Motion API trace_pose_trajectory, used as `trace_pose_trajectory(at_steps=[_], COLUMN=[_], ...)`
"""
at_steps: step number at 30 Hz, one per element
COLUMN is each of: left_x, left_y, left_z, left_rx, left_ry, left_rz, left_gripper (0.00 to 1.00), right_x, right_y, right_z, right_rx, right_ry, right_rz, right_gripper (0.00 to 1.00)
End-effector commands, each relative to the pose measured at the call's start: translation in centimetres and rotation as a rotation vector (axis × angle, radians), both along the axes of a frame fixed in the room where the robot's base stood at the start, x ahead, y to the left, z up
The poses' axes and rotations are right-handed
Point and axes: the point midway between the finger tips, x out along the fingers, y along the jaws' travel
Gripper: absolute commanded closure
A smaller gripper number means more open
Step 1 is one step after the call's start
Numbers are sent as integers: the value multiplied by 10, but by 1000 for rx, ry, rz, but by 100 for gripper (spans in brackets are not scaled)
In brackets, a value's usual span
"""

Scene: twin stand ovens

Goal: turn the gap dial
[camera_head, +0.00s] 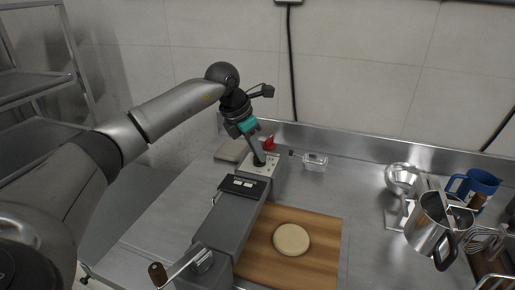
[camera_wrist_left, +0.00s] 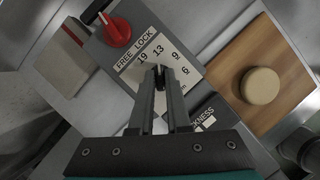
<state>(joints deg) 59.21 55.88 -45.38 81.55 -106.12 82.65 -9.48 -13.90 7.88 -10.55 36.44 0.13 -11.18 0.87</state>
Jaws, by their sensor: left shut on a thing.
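The gap dial is a small dark knob (camera_wrist_left: 159,95) on a pale plate (camera_wrist_left: 185,66) marked FREE, LOCK, 19, 13, 9 and 6. In the head view it shows dark at the gripper's tips (camera_head: 260,163). My left gripper (camera_wrist_left: 159,75) reaches down onto the plate and is shut on the dial; its fingers hide much of the knob and its pointer. In the head view the left gripper (camera_head: 258,155) stands over the far end of the grey machine (camera_head: 228,222). My right gripper is not in view.
A red knob (camera_wrist_left: 117,30) sits close beside the plate. A crank handle (camera_head: 178,268) is at the machine's near end. A round dough disc (camera_head: 292,240) lies on a wooden board (camera_head: 325,262) to the right. A clear container (camera_head: 315,162), a steel pitcher (camera_head: 428,222) and a blue jug (camera_head: 480,185) stand farther right.

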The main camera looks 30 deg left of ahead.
Motion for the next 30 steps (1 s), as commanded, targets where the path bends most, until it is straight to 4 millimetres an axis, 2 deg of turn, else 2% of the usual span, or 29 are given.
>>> trace_pose_trajectory(at_steps=[12,13,21,30], left_x=[0,0,0,-1], left_y=[0,0,0,1], left_z=[0,0,0,4], left_rx=[1,1,0,0], left_ry=[-2,-2,-1,-1], left_rz=[-6,-6,-6,-5], left_gripper=[100,84,55,55], right_x=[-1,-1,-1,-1], right_y=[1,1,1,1], right_z=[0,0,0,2], right_rx=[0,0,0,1], right_ry=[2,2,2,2], right_rz=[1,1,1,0], right_gripper=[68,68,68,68])
